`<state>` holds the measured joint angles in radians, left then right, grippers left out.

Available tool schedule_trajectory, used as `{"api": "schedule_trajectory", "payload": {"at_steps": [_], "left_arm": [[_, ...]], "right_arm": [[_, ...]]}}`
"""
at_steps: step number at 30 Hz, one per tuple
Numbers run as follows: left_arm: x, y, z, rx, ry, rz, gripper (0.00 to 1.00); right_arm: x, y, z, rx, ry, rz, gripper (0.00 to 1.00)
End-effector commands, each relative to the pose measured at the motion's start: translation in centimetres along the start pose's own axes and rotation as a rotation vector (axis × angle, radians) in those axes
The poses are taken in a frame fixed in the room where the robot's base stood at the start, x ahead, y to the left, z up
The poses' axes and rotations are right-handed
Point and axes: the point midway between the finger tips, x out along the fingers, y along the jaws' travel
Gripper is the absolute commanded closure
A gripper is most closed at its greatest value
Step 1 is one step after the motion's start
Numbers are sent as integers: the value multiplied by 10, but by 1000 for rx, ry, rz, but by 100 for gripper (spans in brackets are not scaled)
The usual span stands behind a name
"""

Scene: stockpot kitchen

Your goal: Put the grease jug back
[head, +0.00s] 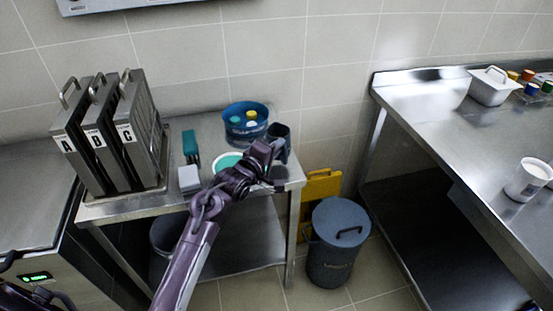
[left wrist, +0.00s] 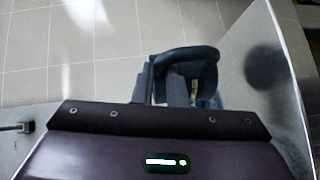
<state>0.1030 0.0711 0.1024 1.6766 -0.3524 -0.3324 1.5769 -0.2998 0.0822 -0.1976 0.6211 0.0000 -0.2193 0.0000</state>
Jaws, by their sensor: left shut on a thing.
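The grease jug (head: 281,138) is a dark blue-grey vessel at the back right corner of the small steel table (head: 200,204). My left gripper (head: 272,152) reaches across the table and is shut on the jug, hiding part of it. In the left wrist view the fingers (left wrist: 166,82) close at the jug's dark handle (left wrist: 212,54). I cannot tell whether the jug's base touches the tabletop. My right gripper is not in view.
A blue tub (head: 245,131) with bottles stands left of the jug. Racked panels A, B, C (head: 125,135), a teal-handled brush (head: 190,150) and a white-and-green round thing (head: 226,160) share the table. A lidded grey bin (head: 336,245) stands right; the steel counter (head: 440,120) lies beyond.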

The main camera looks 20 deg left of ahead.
Motion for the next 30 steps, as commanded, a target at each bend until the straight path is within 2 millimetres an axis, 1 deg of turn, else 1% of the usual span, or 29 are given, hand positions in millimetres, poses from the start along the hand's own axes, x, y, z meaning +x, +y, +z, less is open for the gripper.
{"api": "schedule_trajectory", "payload": {"at_steps": [2,6,9,20,21,25,26,30], "left_arm": [[1,-7,1,1,0,0,100],[4,-30,4,0,0,-2,100],[6,-40,5,0,0,0,100],[6,-43,5,1,1,2,100],[6,-45,6,1,0,-1,85],[6,-45,6,1,0,-1,68],[6,-44,6,1,0,-1,66],[6,-44,6,1,0,-1,66]], "right_arm": [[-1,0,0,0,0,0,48],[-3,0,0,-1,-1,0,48],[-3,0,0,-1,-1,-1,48],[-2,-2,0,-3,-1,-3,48],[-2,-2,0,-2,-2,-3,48],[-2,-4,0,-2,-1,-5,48],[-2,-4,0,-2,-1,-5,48],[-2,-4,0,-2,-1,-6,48]]}}
